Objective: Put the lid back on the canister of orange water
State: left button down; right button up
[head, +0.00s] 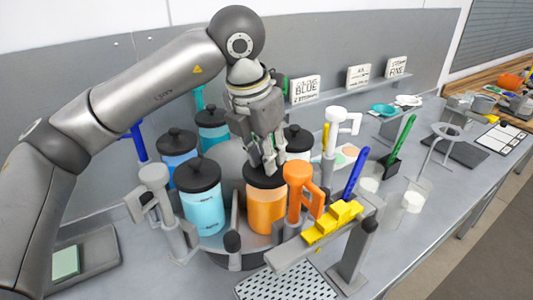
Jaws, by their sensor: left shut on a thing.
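The canister of orange water (266,212) stands at the front of the round drum agitator. A dark lid (257,179) is at its top, partly hidden by my left gripper and an orange clamp handle. My left gripper (268,168) comes down from above with its fingers shut on the lid's knob. The lid looks level on or just over the canister's mouth; I cannot tell whether it is fully seated. My right gripper is not in the head view.
Canisters of blue water (203,208) with black lids stand around the agitator. The orange clamp handle (299,190) rises close to the right of the orange canister. Yellow blocks (332,222) sit on a raised bar at the front right. A grey panel stands behind.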

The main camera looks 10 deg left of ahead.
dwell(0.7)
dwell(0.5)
pick_arm(q)
jog(key=shift+f+b, duration=0.2)
jog(key=shift+b, duration=0.65)
dwell(0.4)
dwell(0.3)
jog(key=c, duration=1.2)
grip_release()
jog(key=shift+o, duration=0.4)
jog(key=o, duration=0.4)
jog(key=shift+r, duration=0.1)
